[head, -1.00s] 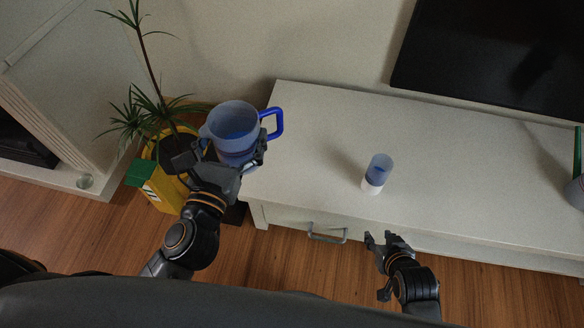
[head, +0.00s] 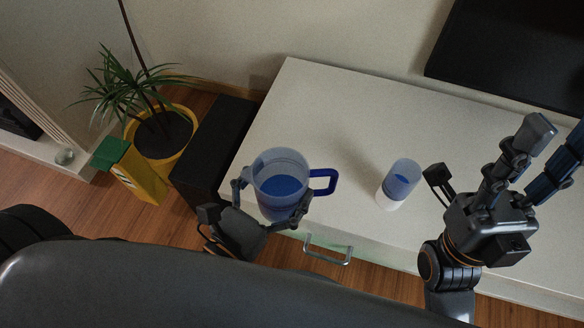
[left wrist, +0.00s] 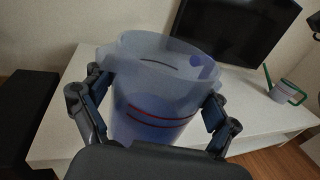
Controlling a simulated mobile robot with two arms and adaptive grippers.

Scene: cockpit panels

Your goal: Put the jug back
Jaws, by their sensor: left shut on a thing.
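The translucent jug (head: 280,183) has a blue handle pointing right and blue liquid inside. It is roughly upright over the front left corner of the white cabinet (head: 330,110). My left gripper (head: 270,202) is shut around its sides. In the left wrist view the jug (left wrist: 155,100) sits between both fingers, with red lines on its wall. Its base is hidden, so I cannot tell whether it touches the cabinet top. My right gripper (head: 490,185) is open and empty, raised on the right with fingers spread.
A black box (head: 215,140), a yellow plant pot (head: 186,150) and a yellow-green carton (head: 130,170) stand left. A watering can (left wrist: 288,92) is on the cabinet's far end.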

